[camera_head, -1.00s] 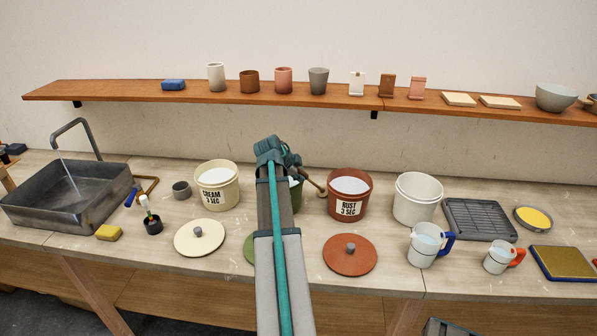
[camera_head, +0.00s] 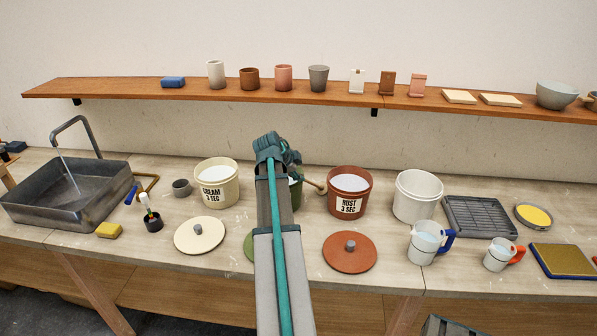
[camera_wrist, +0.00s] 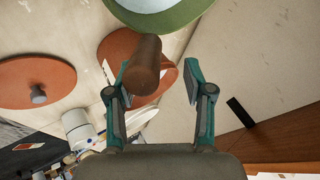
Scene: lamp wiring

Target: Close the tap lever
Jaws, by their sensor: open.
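The grey tap (camera_head: 78,124) arches over the metal sink (camera_head: 103,201) at the left, and a thin stream of water (camera_head: 68,172) runs from its spout. A bent brass-coloured piece with a blue grip (camera_head: 131,195), which looks like the tap lever, lies just right of the sink. My gripper (camera_wrist: 158,80) is open, with its two fingers apart, far to the right of the lever. A brown wooden handle (camera_wrist: 144,62) shows close to the left finger in the wrist view; I cannot tell whether it touches. My arm hides most of the gripper in the head view.
The cream bucket (camera_head: 217,190) and rust bucket (camera_head: 349,198) stand either side of my arm. A green bucket (camera_wrist: 170,18) is mostly hidden behind it. A shelf (camera_head: 140,91) runs above.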

